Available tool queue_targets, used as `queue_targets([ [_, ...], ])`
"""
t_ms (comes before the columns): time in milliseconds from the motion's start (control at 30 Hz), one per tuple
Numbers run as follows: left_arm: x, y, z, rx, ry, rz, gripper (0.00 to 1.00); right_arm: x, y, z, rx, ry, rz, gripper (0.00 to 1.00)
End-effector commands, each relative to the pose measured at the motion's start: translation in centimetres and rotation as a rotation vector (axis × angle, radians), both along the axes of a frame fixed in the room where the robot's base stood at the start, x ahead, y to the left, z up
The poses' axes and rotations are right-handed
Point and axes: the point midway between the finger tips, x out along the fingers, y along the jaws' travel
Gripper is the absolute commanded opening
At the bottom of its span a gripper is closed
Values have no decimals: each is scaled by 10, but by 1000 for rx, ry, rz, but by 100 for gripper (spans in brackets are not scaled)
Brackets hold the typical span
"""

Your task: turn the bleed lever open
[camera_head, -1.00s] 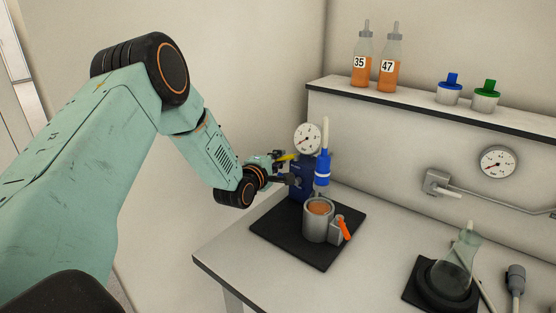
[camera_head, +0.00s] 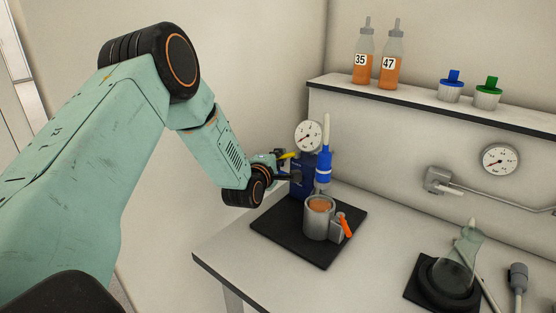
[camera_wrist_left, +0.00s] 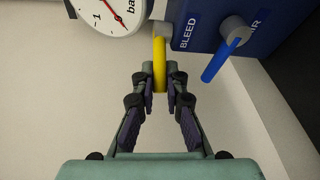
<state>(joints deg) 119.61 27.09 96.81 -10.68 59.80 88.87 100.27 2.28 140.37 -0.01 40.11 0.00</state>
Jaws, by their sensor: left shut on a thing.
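The yellow bleed lever (camera_wrist_left: 159,62) sits beside the word BLEED on the blue block (camera_wrist_left: 205,30) in the left wrist view. It points straight down the picture from its pivot, toward my palm. My left gripper (camera_wrist_left: 160,80) is shut on it, with one fingertip on each side of the lever's end. The fingertips are small and partly hidden there. My right gripper is not in view.
A blue lever (camera_wrist_left: 222,60) by the AIR label is close to my right-hand finger. A gauge (camera_head: 308,136) stands above the block. A metal cup of orange liquid (camera_head: 319,219) stands on the black mat (camera_head: 275,233). Bottles stand on the shelf (camera_head: 420,106).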

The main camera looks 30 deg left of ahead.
Motion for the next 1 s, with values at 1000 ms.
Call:
queue_targets([
  [1000, -3, -6, 3, 4, -7, 145, 34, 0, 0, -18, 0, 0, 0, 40],
])
